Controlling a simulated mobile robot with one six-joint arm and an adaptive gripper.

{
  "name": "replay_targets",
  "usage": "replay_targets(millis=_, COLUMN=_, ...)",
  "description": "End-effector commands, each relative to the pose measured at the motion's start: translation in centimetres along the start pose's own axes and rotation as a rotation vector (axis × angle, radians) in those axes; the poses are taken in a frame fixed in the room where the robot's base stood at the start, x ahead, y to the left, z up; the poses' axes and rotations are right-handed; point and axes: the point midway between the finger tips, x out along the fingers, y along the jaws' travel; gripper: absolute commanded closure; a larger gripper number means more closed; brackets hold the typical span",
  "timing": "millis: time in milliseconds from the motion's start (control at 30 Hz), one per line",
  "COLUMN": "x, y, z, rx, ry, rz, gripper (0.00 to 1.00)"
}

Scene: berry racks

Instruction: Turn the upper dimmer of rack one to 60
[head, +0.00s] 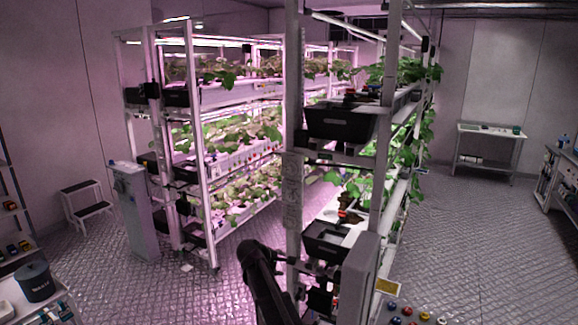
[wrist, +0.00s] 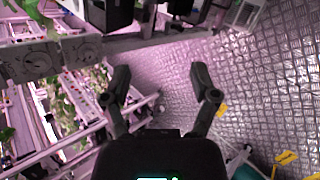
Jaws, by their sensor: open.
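In the wrist view, a grey panel with two round dials lies along a rack post at the upper left. One dial (wrist: 88,50) is nearer my gripper and the other dial (wrist: 30,63) is farther left. Their scale marks are too small to read, and I cannot tell which is the upper dimmer. My gripper (wrist: 160,76) is open and empty, with its fingers apart to the right of the dials, touching neither. In the head view, a narrow grey panel (head: 292,190) is on the front post of the near rack (head: 293,90); its dials are not clear.
The near rack holds black bins (head: 338,122) and leafy plants. Another planted rack (head: 195,130) stands behind to the left, beside a grey cabinet (head: 134,210) and a step stool (head: 86,203). Patterned floor (head: 470,250) is free on the right. A bench (head: 488,140) stands by the wall.

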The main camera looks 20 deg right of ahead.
Motion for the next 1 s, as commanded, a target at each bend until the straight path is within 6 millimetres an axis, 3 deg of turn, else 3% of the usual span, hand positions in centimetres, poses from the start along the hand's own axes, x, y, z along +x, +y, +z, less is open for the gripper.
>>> replay_targets(millis=33, x=0.2, y=3.5, z=-0.8, rx=-0.080, ry=-0.021, rz=0.060, gripper=0.23)
replay_targets(millis=100, x=0.5, y=7.1, z=-1.4, rx=-0.200, ry=-0.057, rz=0.144, gripper=0.23)
replay_targets(millis=400, x=0.3, y=21.6, z=-4.5, rx=-0.745, ry=-0.283, rz=0.450, gripper=0.23)
replay_targets(millis=500, x=-0.1, y=25.6, z=-5.7, rx=-0.914, ry=-0.371, rz=0.523, gripper=0.23)
replay_targets(millis=700, x=-0.7, y=30.2, z=-7.4, rx=-1.143, ry=-0.504, rz=0.605, gripper=0.23)
replay_targets(millis=1000, x=-0.9, y=31.1, z=-7.8, rx=-1.207, ry=-0.544, rz=0.626, gripper=0.23)
